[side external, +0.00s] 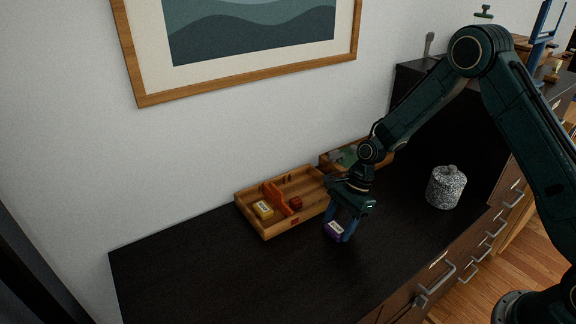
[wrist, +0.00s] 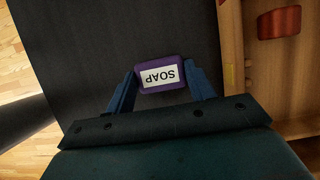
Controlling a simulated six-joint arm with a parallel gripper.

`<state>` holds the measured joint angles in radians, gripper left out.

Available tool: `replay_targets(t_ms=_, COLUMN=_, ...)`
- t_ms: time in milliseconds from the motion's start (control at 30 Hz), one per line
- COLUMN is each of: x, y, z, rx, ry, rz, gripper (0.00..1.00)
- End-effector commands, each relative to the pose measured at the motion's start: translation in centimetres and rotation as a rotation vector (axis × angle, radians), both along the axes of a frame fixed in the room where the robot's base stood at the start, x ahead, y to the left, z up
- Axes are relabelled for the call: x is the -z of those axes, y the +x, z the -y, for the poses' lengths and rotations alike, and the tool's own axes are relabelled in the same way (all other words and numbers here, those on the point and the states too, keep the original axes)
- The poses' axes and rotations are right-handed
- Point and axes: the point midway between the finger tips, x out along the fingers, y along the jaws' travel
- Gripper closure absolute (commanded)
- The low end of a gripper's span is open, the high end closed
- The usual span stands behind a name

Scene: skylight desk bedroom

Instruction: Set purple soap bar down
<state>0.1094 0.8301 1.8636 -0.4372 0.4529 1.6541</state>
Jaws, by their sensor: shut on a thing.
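The purple soap bar (side external: 334,230) has a white label, which reads SOAP upside down in the wrist view (wrist: 160,75). My gripper (side external: 343,225) is shut on it, with one blue finger on each side, as the wrist view also shows (wrist: 162,88). The bar is at or just above the dark dresser top (side external: 200,276), in front of the wooden tray; I cannot tell whether it touches the surface. The underside of the bar is hidden.
A wooden divided tray (side external: 270,234) holds a yellow bar (side external: 263,210) and red-orange items (side external: 296,203). A second wooden tray (side external: 327,170) with greenish items stands behind my gripper. A speckled lidded jar (side external: 446,188) stands right. The dresser top at left is clear.

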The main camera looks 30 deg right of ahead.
Motion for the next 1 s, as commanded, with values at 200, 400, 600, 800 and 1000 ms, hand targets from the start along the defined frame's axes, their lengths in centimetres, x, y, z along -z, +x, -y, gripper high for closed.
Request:
replay_targets(t_ms=200, x=0.0, y=0.0, z=0.0, rx=0.0, ry=0.0, rz=0.0, gripper=0.24)
replay_targets(t_ms=400, x=0.0, y=0.0, z=0.0, rx=0.0, ry=0.0, rz=0.0, gripper=0.24)
replay_targets(t_ms=600, x=-0.5, y=0.0, z=0.1, rx=0.001, ry=0.0, rz=0.002, gripper=0.24)
replay_targets(t_ms=800, x=-2.3, y=0.1, z=0.9, rx=0.002, ry=0.0, rz=0.003, gripper=0.24)
replay_targets(t_ms=1000, x=-5.2, y=0.1, z=2.1, rx=0.003, ry=0.0, rz=0.004, gripper=0.24)
